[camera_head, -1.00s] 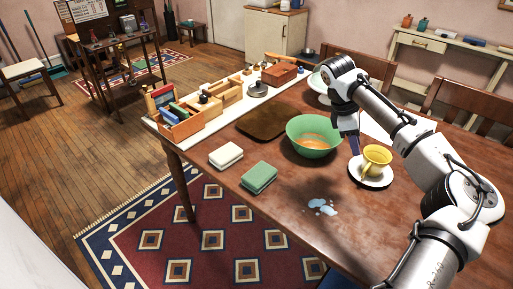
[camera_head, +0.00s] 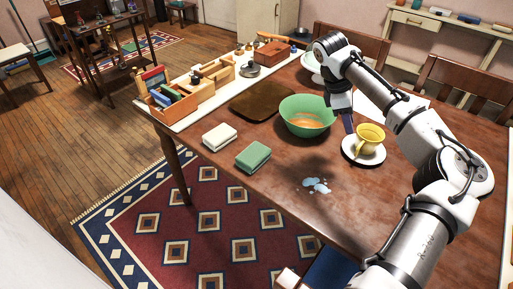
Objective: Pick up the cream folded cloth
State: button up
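The cream folded cloth (camera_head: 219,137) lies flat near the table's left edge. A green folded cloth (camera_head: 253,157) lies just to its right and nearer, with a small gap between them. My gripper (camera_head: 348,123) points down between the green bowl and the yellow cup, well to the right of the cream cloth and apart from it. Its fingers are small and seen partly edge-on, so I cannot tell whether they are open or shut. I see nothing held in it.
The green bowl (camera_head: 307,116) stands between the cream cloth and my gripper. A yellow cup (camera_head: 368,139) sits on a white saucer (camera_head: 351,155). A brown tray (camera_head: 256,101) lies behind the cloths. A light-blue spill (camera_head: 316,185) marks the front. A blue-seated chair (camera_head: 332,268) is at the bottom.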

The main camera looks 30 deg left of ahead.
aim_at(222, 136)
jog(key=j+u, duration=0.25)
jog(key=u, duration=0.15)
jog(key=j+u, duration=0.25)
jog(key=u, duration=0.2)
